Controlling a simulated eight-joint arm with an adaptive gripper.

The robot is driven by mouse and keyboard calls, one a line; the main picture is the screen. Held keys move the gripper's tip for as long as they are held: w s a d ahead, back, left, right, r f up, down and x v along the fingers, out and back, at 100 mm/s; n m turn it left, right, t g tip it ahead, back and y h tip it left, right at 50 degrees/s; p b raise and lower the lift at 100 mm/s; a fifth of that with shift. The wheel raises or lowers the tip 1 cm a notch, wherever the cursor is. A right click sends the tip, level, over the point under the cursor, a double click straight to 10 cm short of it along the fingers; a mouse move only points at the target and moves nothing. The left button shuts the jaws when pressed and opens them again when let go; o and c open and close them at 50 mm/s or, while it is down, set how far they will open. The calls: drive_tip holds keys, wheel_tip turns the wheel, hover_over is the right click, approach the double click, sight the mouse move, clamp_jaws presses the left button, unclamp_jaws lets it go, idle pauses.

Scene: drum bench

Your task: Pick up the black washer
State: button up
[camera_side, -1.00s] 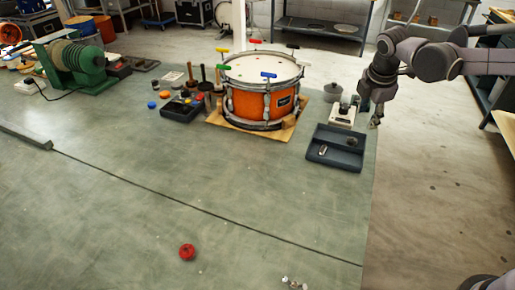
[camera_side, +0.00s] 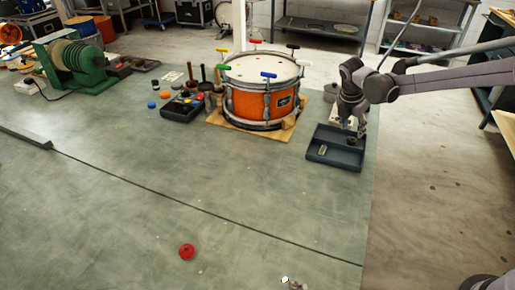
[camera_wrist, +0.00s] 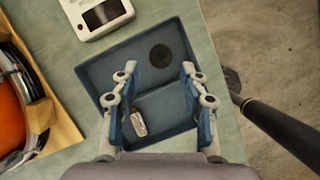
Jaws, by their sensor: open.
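The black washer (camera_wrist: 160,57) is a dark disc with a small centre hole. It lies flat in the far compartment of the blue-grey divided tray (camera_wrist: 170,134), seen in the wrist view. The tray (camera_side: 333,163) stands near the bench's right edge in the side view. My gripper (camera_wrist: 160,68) is open and empty, with its blue-padded fingers left and right of the washer in the wrist picture. In the side view my gripper (camera_side: 352,132) is over the tray's back right part and largely hides the washer. I cannot tell its exact height above it.
A small silvery piece (camera_wrist: 138,124) lies in the tray's near compartment. A white device with a dark display (camera_wrist: 103,14) stands just behind the tray. An orange drum (camera_side: 250,103) on a wooden board is to the left. The front bench is mostly clear, except a red knob (camera_side: 187,251).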

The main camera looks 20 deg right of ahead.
sight(352, 139)
drive_tip(key=shift+x, duration=2.6)
drive_tip(key=shift+s+a, duration=0.1)
drive_tip(key=c, duration=0.5)
